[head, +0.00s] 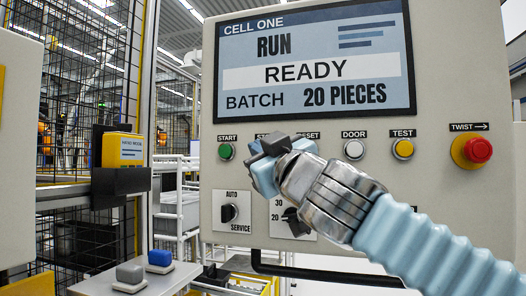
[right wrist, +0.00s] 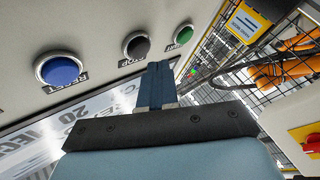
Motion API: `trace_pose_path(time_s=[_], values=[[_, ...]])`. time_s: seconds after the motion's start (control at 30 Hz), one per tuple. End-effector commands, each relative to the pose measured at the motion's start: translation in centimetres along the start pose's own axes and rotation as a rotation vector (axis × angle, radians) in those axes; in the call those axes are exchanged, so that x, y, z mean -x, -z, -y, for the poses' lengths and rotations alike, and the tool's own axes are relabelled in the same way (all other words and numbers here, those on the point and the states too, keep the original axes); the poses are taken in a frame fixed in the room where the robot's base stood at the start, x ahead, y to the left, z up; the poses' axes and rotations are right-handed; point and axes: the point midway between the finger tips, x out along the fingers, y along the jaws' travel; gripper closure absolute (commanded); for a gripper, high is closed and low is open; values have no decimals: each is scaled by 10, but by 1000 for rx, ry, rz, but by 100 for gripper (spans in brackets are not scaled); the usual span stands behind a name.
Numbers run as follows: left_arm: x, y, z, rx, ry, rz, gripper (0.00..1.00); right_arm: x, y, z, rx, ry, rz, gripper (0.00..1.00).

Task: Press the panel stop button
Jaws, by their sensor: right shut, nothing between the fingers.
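The control panel (head: 330,190) shows a screen reading RUN, READY and BATCH 20 PIECES. The black stop button (right wrist: 137,45) shows in the right wrist view, between the green start button (right wrist: 184,34) and the blue reset button (right wrist: 61,71). In the head view my right gripper (head: 256,158) hides the stop button and most of its label. My right gripper (right wrist: 157,66) is shut and empty, its fingertips close to the stop button, just below and right of it in the wrist view. I cannot tell whether they touch. My left gripper is not in view.
A white door button (head: 354,149), a yellow test button (head: 402,149) and a red twist knob (head: 478,150) sit to the right on the panel. An auto/service selector (head: 229,213) is below. A side table (head: 105,285) carries a grey and a blue button.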

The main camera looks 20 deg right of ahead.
Motion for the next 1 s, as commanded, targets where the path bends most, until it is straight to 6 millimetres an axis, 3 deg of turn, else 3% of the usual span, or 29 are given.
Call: trace_pose_path(time_s=[1.0], values=[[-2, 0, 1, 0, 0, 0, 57, -9, -6, -7, 1, 0, 0, 100]])
